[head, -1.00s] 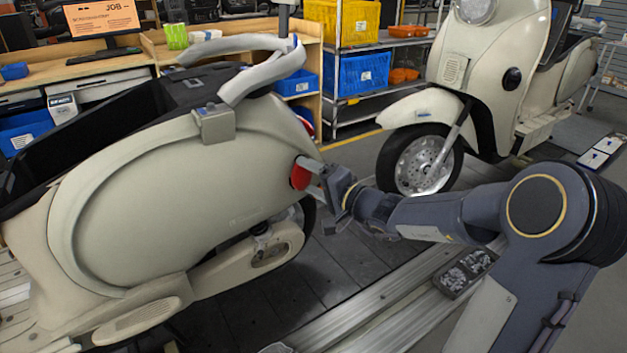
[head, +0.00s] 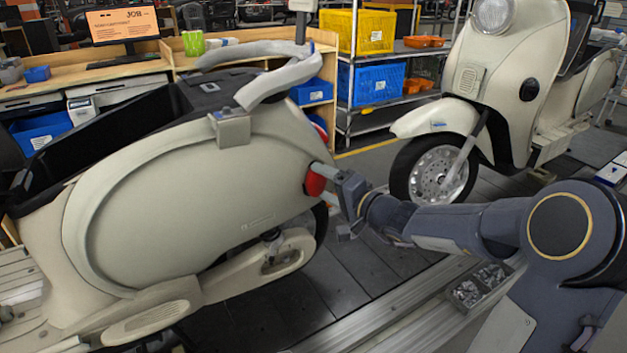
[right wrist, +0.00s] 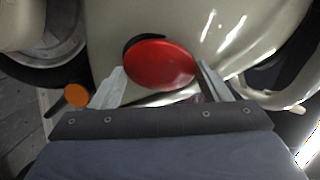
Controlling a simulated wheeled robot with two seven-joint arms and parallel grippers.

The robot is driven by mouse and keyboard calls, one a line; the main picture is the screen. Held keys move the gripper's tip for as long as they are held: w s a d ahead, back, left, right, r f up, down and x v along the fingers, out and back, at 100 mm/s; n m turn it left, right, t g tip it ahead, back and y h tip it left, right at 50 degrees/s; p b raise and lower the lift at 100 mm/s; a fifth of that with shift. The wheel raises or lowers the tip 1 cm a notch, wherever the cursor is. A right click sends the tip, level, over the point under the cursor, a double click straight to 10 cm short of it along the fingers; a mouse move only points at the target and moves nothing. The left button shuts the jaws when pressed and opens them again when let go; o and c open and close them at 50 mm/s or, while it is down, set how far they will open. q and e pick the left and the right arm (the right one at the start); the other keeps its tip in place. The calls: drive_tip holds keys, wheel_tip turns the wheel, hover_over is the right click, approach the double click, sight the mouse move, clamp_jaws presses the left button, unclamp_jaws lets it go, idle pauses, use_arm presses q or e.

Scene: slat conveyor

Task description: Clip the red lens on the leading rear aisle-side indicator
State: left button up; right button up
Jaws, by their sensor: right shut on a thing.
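The red lens (right wrist: 160,64) is between the two fingers of my right gripper (right wrist: 163,82) in the right wrist view. It also shows as a red disc (head: 314,182) in the head view, at the rear end of the near cream scooter (head: 190,200). My right gripper (head: 322,178) is shut on the lens and holds it against or very close to the body. A dark round edge shows behind the lens in the wrist view. I cannot tell whether the lens is seated. My left gripper is not in view.
An orange round indicator (right wrist: 77,95) sits left of the gripper in the wrist view. A second cream scooter (head: 490,90) stands behind at the right. A parts tray (head: 480,285) lies by the metal rail. Shelves with yellow (head: 357,31) and blue bins (head: 371,80) stand behind.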

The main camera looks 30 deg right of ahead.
drive_tip(key=shift+w+a+f+b, duration=0.1)
drive_tip(key=shift+w+b, duration=0.1)
drive_tip(key=shift+b, duration=0.25)
drive_tip(key=o, duration=1)
drive_tip(key=shift+o, duration=0.2)
drive_tip(key=v, duration=0.7)
drive_tip(key=shift+s, duration=0.35)
